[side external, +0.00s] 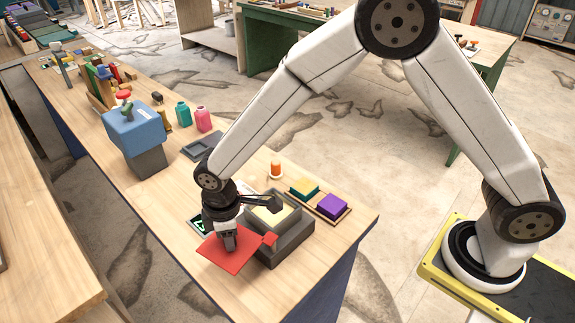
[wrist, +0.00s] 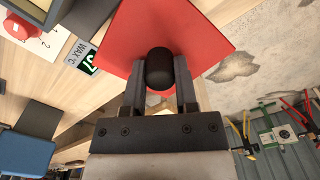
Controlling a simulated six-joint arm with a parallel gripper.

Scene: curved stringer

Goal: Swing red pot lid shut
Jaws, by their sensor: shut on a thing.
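The red lid (side external: 222,259) is a flat square panel held out to the left of the grey box-shaped pot (side external: 287,248), over the table's front edge. A small red tab (side external: 269,239) is at the pot's near wall, beside the lid. The pot's top is uncovered and something pale yellow (side external: 271,213) is inside. My gripper (side external: 229,240) is over the lid. In the wrist view my gripper (wrist: 160,80) is shut on the lid's black knob (wrist: 159,68), with one finger on each side. The red lid (wrist: 205,35) spreads behind the knob there.
A board with a green-yellow block (side external: 303,188) and a purple block (side external: 332,206) lies behind the pot. An orange cylinder (side external: 276,170) stands near it. A grey tray (side external: 204,146) and a blue-topped box (side external: 137,130) stand farther left. A printed card (wrist: 85,58) lies close to the lid.

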